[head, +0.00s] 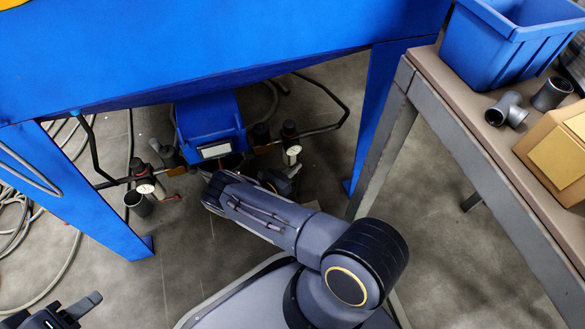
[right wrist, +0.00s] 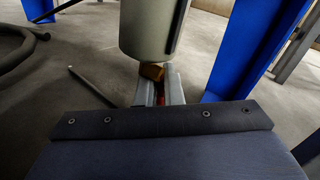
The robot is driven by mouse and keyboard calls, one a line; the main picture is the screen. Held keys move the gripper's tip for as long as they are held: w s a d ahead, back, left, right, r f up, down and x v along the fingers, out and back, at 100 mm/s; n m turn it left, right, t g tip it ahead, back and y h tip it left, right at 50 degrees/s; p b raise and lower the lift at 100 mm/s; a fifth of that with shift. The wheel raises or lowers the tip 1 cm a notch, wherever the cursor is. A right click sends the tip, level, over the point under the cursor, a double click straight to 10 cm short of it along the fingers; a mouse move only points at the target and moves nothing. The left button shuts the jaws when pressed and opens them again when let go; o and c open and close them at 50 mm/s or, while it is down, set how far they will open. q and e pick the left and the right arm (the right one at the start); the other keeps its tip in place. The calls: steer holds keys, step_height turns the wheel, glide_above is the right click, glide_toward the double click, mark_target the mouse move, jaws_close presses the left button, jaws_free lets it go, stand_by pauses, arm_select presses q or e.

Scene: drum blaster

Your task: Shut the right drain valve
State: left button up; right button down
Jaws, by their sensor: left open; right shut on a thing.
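The right drain valve shows in the right wrist view as a brass-coloured body (right wrist: 152,72) under a grey cylinder (right wrist: 150,28). A sliver of its red handle (right wrist: 161,88) shows between the fingers. My right gripper (right wrist: 158,93) is shut on this handle, just below the brass body. In the head view my right forearm covers most of this spot, so the handle and its angle are hidden there. The left valve's red handle (head: 172,197) shows at the left gauge. My left gripper (head: 70,311) is open and empty at the bottom left corner, away from the machine.
The blue machine (head: 230,40) spans the top, with legs on both sides. A blue box (head: 208,120) hangs below it between two gauges. A table (head: 480,165) at right carries a blue bin (head: 510,45), pipe fittings and a yellow box. Hoses (head: 60,255) lie on the left floor.

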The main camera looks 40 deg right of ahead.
steer(key=shift+d+n+h, duration=0.1)
steer(key=shift+n+h, duration=0.3)
steer(key=shift+h, duration=0.3)
steer(key=shift+t, duration=0.3)
steer(key=c, duration=1.6)
jaws_free()
steer(key=shift+o, duration=0.2)
steer(key=v, duration=0.8)
